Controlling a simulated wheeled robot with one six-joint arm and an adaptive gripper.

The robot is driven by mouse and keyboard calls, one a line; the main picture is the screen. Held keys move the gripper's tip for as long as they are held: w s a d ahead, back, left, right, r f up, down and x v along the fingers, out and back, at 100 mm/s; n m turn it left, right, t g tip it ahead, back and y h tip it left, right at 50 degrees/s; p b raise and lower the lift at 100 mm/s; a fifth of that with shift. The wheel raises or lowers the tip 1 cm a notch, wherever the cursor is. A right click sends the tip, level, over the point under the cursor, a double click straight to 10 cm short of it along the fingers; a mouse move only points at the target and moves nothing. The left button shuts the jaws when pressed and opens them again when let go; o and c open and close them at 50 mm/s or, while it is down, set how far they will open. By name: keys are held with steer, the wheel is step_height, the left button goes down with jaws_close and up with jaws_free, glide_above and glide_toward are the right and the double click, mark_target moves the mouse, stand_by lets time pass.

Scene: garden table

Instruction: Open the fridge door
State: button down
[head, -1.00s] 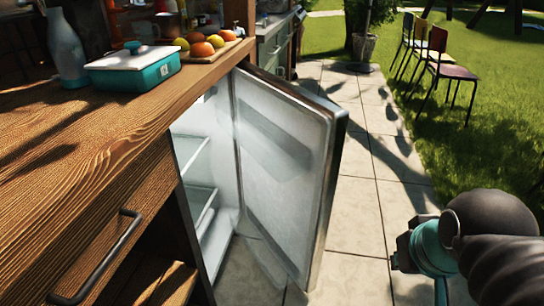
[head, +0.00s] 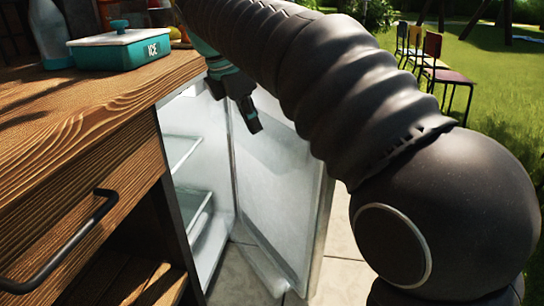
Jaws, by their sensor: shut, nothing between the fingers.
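The fridge (head: 182,150) stands under the wooden counter, with its white inside and shelves showing. Its door (head: 275,190) stands wide open, hinged at the far side, its white inner face toward me. My gripper (head: 254,128) is shut and empty, pointing down in front of the upper part of the door's inner face. I cannot tell whether it touches the door. My dark arm hides the door's top edge and much of its outer side.
The wooden counter (head: 90,112) holds a teal ice box (head: 118,47) and a pale bottle (head: 48,36). A drawer handle (head: 75,245) juts out at the left. Chairs (head: 445,75) stand on the grass at the back right. Paving (head: 340,270) lies beyond the door.

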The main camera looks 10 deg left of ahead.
mark_target(274, 157)
steer(key=shift+n, duration=0.8)
steer(key=b+x, duration=0.1)
steer(key=x, duration=0.2)
steer(key=w+b+x, duration=0.1)
steer(key=b+x, duration=0.1)
steer(key=x, duration=0.2)
steer(key=a+b+x, duration=0.1)
steer(key=x, duration=0.2)
steer(key=shift+w+f, duration=0.25)
steer(key=shift+w, duration=0.1)
steer(key=shift+w+d+b, duration=0.3)
steer(key=shift+w+d, duration=0.25)
steer(key=shift+d+r, duration=0.1)
